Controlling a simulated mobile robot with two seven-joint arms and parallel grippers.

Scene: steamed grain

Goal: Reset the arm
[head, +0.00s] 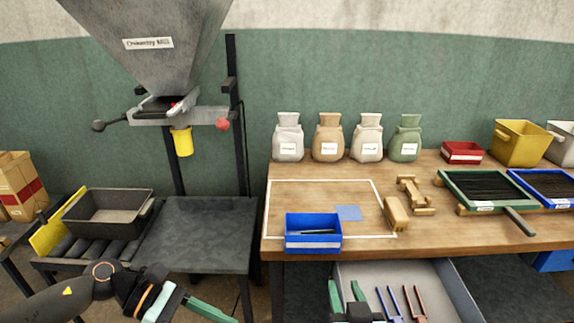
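My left arm comes in at the lower left, and its gripper (190,312) is in front of the dark side table. Its two green fingers look spread apart with nothing between them; the lower part is cut off by the frame edge. My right gripper (346,293) is at the bottom centre, over the left part of the open drawer (448,290). Its two green fingers point up in the picture, apart and empty. Most of the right arm is out of view.
A blue bin (313,243), a blue card (348,212) and a wooden block (396,214) are on the workbench (480,237). Several tools lie in the drawer. A hopper mill (160,50) stands over the dark table (200,225), with a black tray (105,213) on rollers beside it.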

